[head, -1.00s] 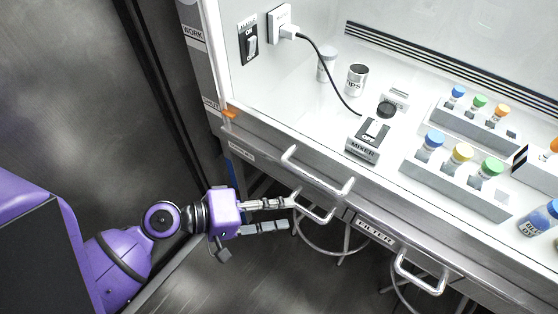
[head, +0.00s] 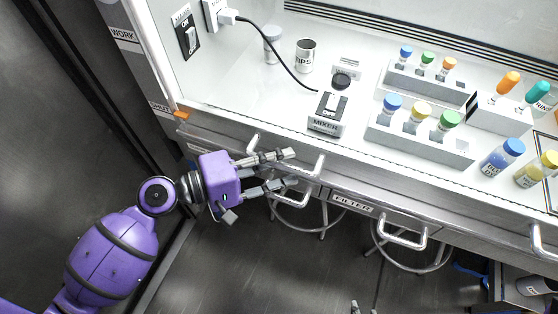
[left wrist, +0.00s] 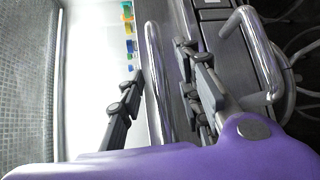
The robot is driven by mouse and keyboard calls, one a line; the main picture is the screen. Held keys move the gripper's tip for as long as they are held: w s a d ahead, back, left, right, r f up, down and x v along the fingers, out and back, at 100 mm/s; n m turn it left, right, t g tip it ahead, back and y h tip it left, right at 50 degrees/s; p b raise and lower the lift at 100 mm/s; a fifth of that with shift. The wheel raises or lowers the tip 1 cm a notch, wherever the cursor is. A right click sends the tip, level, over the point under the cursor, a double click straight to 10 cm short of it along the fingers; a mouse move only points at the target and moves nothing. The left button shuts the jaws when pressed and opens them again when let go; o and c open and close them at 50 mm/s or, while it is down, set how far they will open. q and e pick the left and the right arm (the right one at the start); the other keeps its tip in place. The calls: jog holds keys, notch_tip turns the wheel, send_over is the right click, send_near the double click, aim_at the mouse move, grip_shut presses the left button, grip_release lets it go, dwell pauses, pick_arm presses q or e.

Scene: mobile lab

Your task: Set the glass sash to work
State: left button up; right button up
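The glass sash fronts the hood; its pane is hard to see, and its bottom rail (head: 215,124) carries a bent metal handle (head: 318,166). An orange marker (head: 182,115) on the rail's left end sits level with the SHUT label (head: 160,107), well below the WORK label (head: 123,36). My left gripper (head: 292,168) is open at the handle. In the left wrist view the handle bar (left wrist: 154,75) runs between the spread fingers (left wrist: 165,90); I see no clear contact. Two small grey tips at the bottom edge look like my right gripper (head: 366,309), apart and empty.
A drawer pull hangs just below the handle, beside a FILTER label (head: 352,204) and another pull (head: 402,240). Stools (head: 308,218) stand under the bench. Inside the hood are a mixer (head: 327,127), cans and racks of capped bottles (head: 420,145). The floor at left is clear.

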pick_arm(q)
jog(key=shift+c, duration=0.5)
pick_arm(e)
jog(key=shift+w, duration=0.15)
pick_arm(q)
grip_shut()
pick_arm(e)
jog(key=shift+w+a, duration=0.15)
jog(key=shift+w, duration=0.2)
jog(key=shift+r, duration=0.1)
